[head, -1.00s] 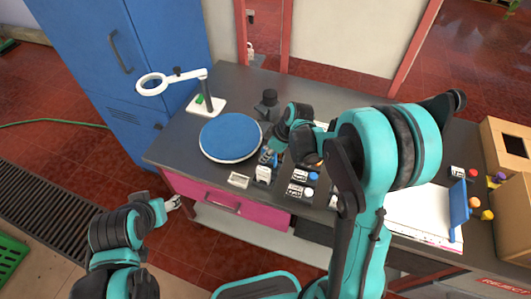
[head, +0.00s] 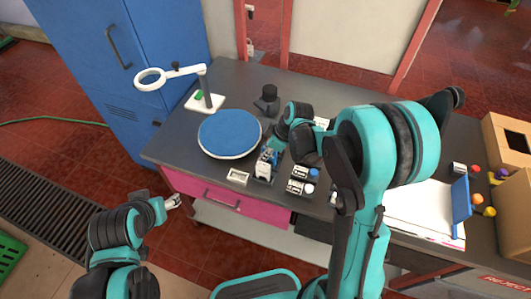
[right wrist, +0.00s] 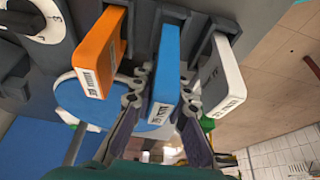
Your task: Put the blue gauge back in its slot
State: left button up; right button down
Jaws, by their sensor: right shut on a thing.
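The blue gauge (right wrist: 165,75) is a flat block with a white label, seen in the right wrist view between the fingers of my right gripper (right wrist: 162,92). The gripper is shut on it. Its far end reaches between the dark dividers of the rack (right wrist: 197,35); how deep it sits I cannot tell. An orange gauge (right wrist: 101,55) is on its left and a white gauge (right wrist: 222,78) on its right, both in the rack. In the head view my right gripper (head: 273,151) is small and partly hidden at the rack. My left gripper (head: 173,202) is off the table's front edge, its opening unclear.
A round blue plate (head: 229,134) lies left of the rack, with a white ring lamp (head: 151,79) behind it. Small labelled blocks (head: 299,180) stand just right of the rack. A white board (head: 425,210) and cardboard boxes (head: 510,140) are farther right.

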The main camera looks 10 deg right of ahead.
jog(key=shift+f+b, duration=0.55)
jog(key=shift+f, duration=0.15)
jog(key=c, duration=1.9)
grip_release()
jog(key=shift+f, duration=0.1)
jog(key=o, duration=0.5)
jog(key=v, duration=1.2)
jog(key=s+m+t+h, duration=0.1)
jog(key=s+m, duration=0.2)
jog(key=s, duration=0.2)
jog(key=s+r+m+t+h+b, duration=0.1)
jog(key=s+m+t, duration=0.1)
jog(key=s+m, duration=0.2)
jog(key=s+m+t+h, duration=0.1)
jog(key=s+m, duration=0.3)
jog(key=s, duration=0.2)
jog(key=shift+r+t+h+b, duration=0.25)
jog(key=shift+t+h+b, duration=0.05)
jog(key=shift+h+b, duration=0.1)
